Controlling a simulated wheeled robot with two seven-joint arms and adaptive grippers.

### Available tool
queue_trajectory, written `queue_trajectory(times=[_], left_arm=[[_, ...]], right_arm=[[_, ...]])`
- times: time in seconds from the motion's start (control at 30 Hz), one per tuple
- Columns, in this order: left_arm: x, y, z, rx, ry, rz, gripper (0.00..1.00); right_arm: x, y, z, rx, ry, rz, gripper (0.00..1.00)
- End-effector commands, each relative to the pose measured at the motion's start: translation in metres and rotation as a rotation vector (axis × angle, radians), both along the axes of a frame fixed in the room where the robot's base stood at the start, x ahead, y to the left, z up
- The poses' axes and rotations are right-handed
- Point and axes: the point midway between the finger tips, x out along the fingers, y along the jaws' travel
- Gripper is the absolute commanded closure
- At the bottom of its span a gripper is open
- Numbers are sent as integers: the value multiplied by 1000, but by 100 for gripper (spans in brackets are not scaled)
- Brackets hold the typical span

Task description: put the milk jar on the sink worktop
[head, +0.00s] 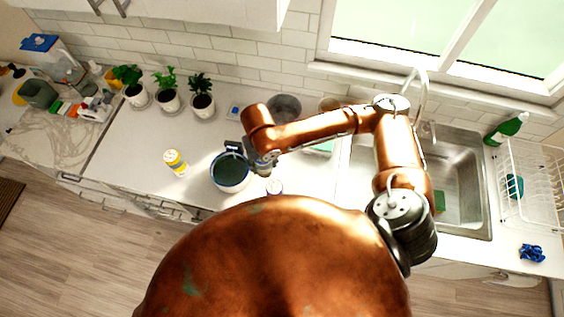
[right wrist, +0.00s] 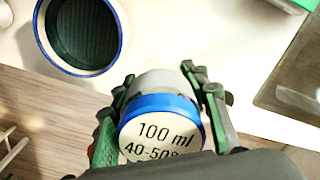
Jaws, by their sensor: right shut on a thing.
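The milk jar looks like a white jar with a blue-rimmed lid printed "100 ml" (right wrist: 160,125) in the right wrist view. My right gripper (right wrist: 165,85) has its two green-padded fingers on either side of the jar and is shut on it. In the head view the jar's pale round top (head: 274,187) shows just below my right gripper (head: 267,172), near the front edge of the white sink worktop (head: 312,182). I cannot tell whether the jar touches the worktop. My left gripper is not in view.
A dark-filled pot (head: 230,171) stands close left of the jar. A yellow-capped bottle (head: 175,162) is farther left, with potted plants (head: 202,104) behind. The sink (head: 462,190) and a dish rack (head: 535,185) are to the right. Bare worktop lies between pot and sink.

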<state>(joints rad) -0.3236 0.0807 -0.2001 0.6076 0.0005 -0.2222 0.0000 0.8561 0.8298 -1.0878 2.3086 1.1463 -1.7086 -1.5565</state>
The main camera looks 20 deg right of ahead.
Motion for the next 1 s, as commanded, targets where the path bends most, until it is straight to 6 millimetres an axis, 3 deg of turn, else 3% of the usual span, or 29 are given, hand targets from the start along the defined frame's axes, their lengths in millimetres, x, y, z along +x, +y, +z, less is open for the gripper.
queue_trajectory(times=[0.1,0.3,0.4,0.73,1.0], left_arm=[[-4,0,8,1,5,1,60],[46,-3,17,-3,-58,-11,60],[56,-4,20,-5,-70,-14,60],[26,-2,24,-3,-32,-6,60],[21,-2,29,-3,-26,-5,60]], right_arm=[[6,-32,-12,-4,4,-11,95],[11,-65,-46,-2,4,-7,95],[13,-75,-58,-2,2,-5,95],[14,-90,-87,0,5,-4,95],[16,-90,-108,1,-1,-2,95]])
